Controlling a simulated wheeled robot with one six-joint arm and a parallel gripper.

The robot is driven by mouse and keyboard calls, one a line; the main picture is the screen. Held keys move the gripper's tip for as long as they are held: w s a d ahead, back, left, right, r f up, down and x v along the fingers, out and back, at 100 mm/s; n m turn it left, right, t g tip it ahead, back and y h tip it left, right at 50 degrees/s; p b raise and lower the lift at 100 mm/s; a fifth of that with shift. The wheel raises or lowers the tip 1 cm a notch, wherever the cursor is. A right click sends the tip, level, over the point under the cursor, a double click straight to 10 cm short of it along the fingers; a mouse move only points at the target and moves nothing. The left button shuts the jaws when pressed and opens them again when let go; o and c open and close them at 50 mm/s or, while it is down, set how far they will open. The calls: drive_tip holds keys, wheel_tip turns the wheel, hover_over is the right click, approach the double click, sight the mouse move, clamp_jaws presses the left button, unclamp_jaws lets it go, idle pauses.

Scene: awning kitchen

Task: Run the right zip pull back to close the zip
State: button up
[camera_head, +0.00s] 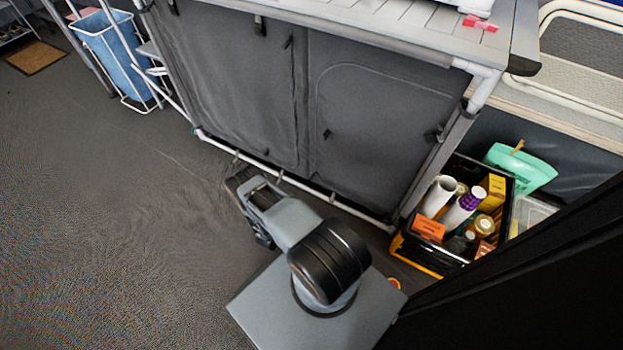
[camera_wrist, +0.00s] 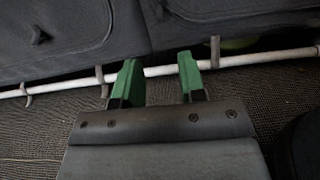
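A grey fabric cupboard (camera_head: 235,70) has two front panels. The right panel (camera_head: 365,110) carries a curved zip line, and a small dark tab that looks like its zip pull (camera_head: 327,134) hangs at the left of that curve. Another dark tab (camera_head: 434,135) sits at the panel's right edge. My gripper (camera_wrist: 160,75) has two green fingers, apart and with nothing between them. It is low in front of the cupboard, by the white bottom tube (camera_wrist: 230,61). In the wrist view a dark tab (camera_wrist: 40,36) shows on the left panel; I cannot tell which pull it is.
A black crate of bottles and boxes (camera_head: 405,245) stands right of the cupboard, close to my base. A dark upright surface fills the lower right. The blue bin (camera_head: 105,50) is at the far left. The grey floor (camera_head: 110,220) at left is clear.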

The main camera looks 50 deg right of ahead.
sight(311, 178)
drive_tip(key=b+x, duration=0.4)
drive_tip(key=x, duration=0.9)
drive_tip(key=shift+d, duration=0.3)
clamp_jaws()
drive_tip(key=shift+f, duration=0.1)
